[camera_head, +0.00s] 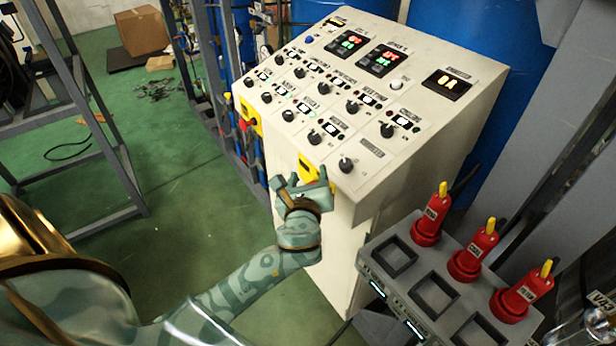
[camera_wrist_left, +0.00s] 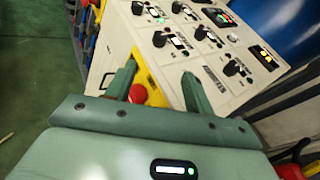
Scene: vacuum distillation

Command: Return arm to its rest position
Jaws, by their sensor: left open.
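My left arm (camera_head: 235,285) reaches from the lower left of the head view to the front of a white control console (camera_head: 390,190). My left gripper (camera_head: 307,178) is open and empty there, in front of a yellow plate (camera_head: 309,167) below the panel edge. In the left wrist view the two fingers of the gripper (camera_wrist_left: 158,76) stand apart, with a red button (camera_wrist_left: 138,93) on the yellow plate (camera_wrist_left: 150,84) between them. I cannot tell whether the fingers touch the console. My right gripper is not in view.
The console top bears black knobs (camera_head: 346,164) and lit displays (camera_head: 379,60). At right, a grey holder (camera_head: 440,290) carries red tools with yellow tips (camera_head: 430,222). A dark metal frame (camera_head: 90,130) stands at left. Green floor (camera_head: 180,190) lies open between frame and console.

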